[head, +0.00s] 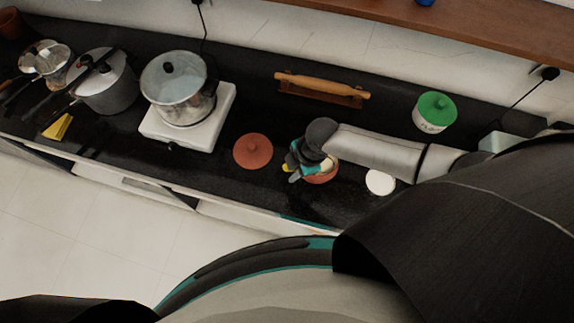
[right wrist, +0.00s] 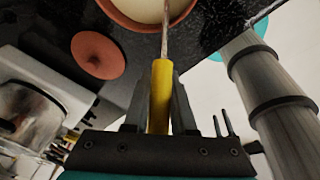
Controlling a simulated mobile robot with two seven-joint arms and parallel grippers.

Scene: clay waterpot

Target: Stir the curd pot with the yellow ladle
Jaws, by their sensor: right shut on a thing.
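The curd pot (head: 322,179) is a small terracotta bowl on the black counter, mostly hidden under my right gripper in the head view. In the right wrist view the pot (right wrist: 119,15) shows at the top with pale curd (right wrist: 140,8) inside. My right gripper (head: 298,166) is over the pot's left side. In the right wrist view the right gripper (right wrist: 160,72) is shut on the yellow handle of the ladle (right wrist: 160,95). The ladle's thin metal shaft reaches over the curd; its far end is out of view. My left gripper is not in view.
A terracotta lid (head: 253,151) lies left of the pot and a white disc (head: 380,182) to its right. A glass-lidded pot (head: 175,88) stands on a white stove (head: 205,125). A rolling pin (head: 322,85) and green-lidded jar (head: 434,112) are behind.

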